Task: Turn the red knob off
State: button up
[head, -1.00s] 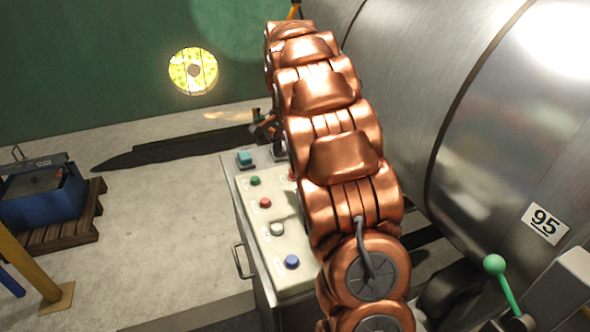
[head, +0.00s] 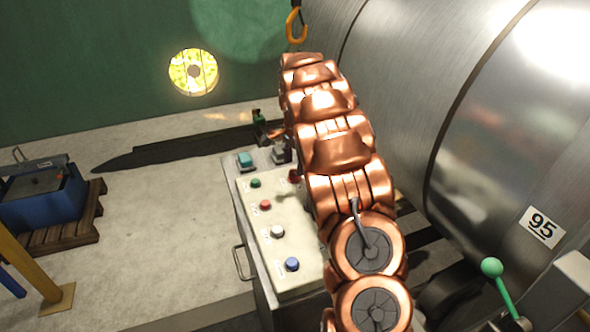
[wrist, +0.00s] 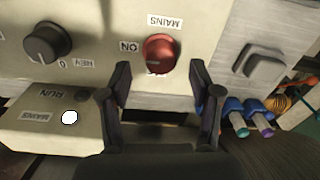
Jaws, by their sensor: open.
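The red knob (wrist: 159,54) sits on the pale panel in the upper middle of the wrist view. Upside-down MAINS and ON labels are beside it. My gripper (wrist: 160,74) is open, with one dark finger on either side of the knob's lower part. I cannot tell whether the fingers touch it. In the head view, the red knob (head: 294,176) shows partly at the edge of my copper arm, which hides my gripper there.
A black knob (wrist: 46,43) and a grey square button (wrist: 261,62) flank the red knob. The control cabinet (head: 241,222) carries several coloured buttons. A large metal drum (head: 410,130) stands close on the right. An orange hook (head: 296,25) hangs behind. Open floor lies left.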

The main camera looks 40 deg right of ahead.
aim_at(295, 172)
jog(key=shift+f+p, duration=0.3)
jog(key=shift+f, duration=1.35)
jog(key=shift+d, duration=0.1)
jog(key=c, duration=1.1)
jog(key=shift+c, duration=0.2)
jog(key=shift+f+n+b, duration=0.1)
jog(key=shift+n+b, duration=0.2)
jog(key=n+b, duration=0.3)
jog(key=shift+f, duration=0.15)
jog(key=n+b, duration=0.3)
jog(key=n, duration=0.2)
jog(key=shift+n, duration=0.4)
jog(key=n+b, duration=0.1)
jog(key=n, duration=0.2)
jog(key=shift+n, duration=0.3)
jog(key=shift+r+n+b, duration=0.2)
jog(key=shift+n+b, duration=0.35)
jog(key=shift+n, duration=1.95)
